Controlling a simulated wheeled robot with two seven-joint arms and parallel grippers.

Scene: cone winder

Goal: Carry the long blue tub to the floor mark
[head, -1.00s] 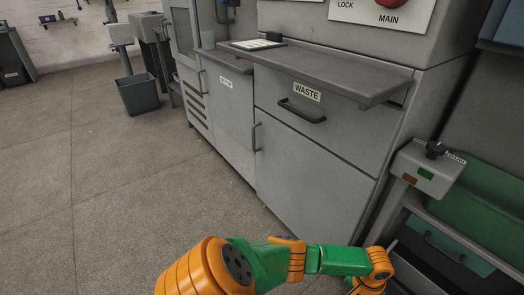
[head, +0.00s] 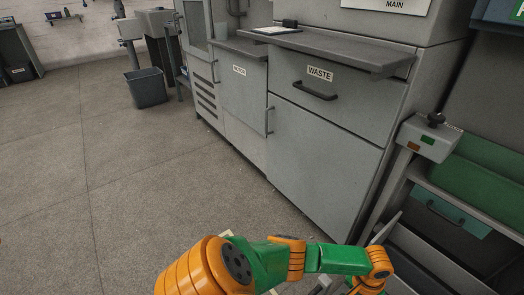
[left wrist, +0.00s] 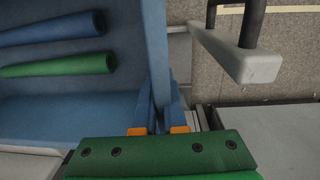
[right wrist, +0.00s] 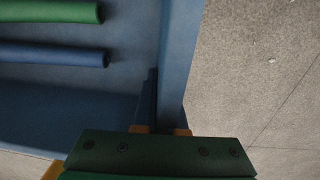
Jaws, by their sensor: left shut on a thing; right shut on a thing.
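The long blue tub shows in the left wrist view (left wrist: 155,55) and in the right wrist view (right wrist: 178,60). A blue tube (left wrist: 50,28) and a green tube (left wrist: 60,62) lie inside it. My left gripper (left wrist: 160,130) is shut on one tub wall. My right gripper (right wrist: 160,130) is shut on a wall of the tub too. Both grippers and most or all of the tub are out of the head view, where one of my arms crosses the bottom. I cannot make out the floor mark for certain; a pale yellowish strip (left wrist: 285,9) lies on the floor in the left wrist view.
A grey cabinet with a WASTE drawer (head: 318,75) stands ahead. A machine frame with a small control box (head: 428,138) and a green tray (head: 490,170) is at the right. A dark bin (head: 147,88) stands at the back left. The floor (head: 130,190) at left is clear.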

